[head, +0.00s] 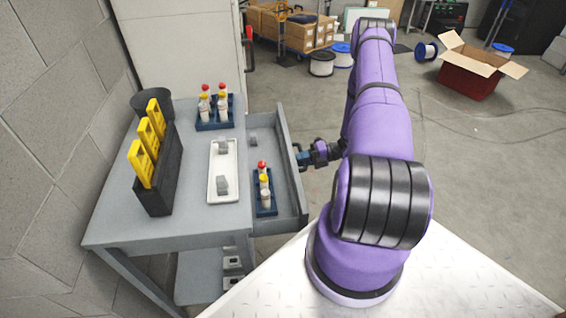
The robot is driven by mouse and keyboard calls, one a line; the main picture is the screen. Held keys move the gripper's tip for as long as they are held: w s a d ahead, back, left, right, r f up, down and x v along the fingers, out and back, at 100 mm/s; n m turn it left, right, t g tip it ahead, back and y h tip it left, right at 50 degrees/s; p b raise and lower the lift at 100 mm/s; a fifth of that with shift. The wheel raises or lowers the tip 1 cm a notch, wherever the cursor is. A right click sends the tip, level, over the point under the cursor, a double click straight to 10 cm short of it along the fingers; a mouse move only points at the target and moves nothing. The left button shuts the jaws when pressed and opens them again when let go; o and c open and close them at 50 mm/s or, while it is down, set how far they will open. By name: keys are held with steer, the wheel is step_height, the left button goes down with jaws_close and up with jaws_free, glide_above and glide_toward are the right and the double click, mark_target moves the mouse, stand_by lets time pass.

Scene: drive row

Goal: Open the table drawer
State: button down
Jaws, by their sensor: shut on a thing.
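The grey table (110,222) stands at the left against the block wall. Its drawer (291,190) is pulled out towards the right, and its inside shows. In the drawer are a blue rack (264,206) with several red- and yellow-capped bottles and a small grey block (253,139). My gripper (303,156) is at the outer side of the drawer front, closed at the handle. The handle itself is mostly hidden by the jaws.
On the tabletop are a white tray (213,197) with grey blocks, a dark holder (160,190) with yellow tools, a dark cup and a blue bottle rack (215,124). An open red box (470,80) and spools lie farther back.

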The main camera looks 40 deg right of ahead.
steer(key=f+v, duration=0.1)
steer(key=v, duration=0.7)
steer(key=shift+s+d+f, duration=0.15)
steer(key=shift+d+f, duration=0.05)
steer(key=shift+f, duration=0.15)
steer(key=c, duration=1.1)
jaws_free()
steer(key=shift+o, duration=0.2)
steer(key=v, duration=1.1)
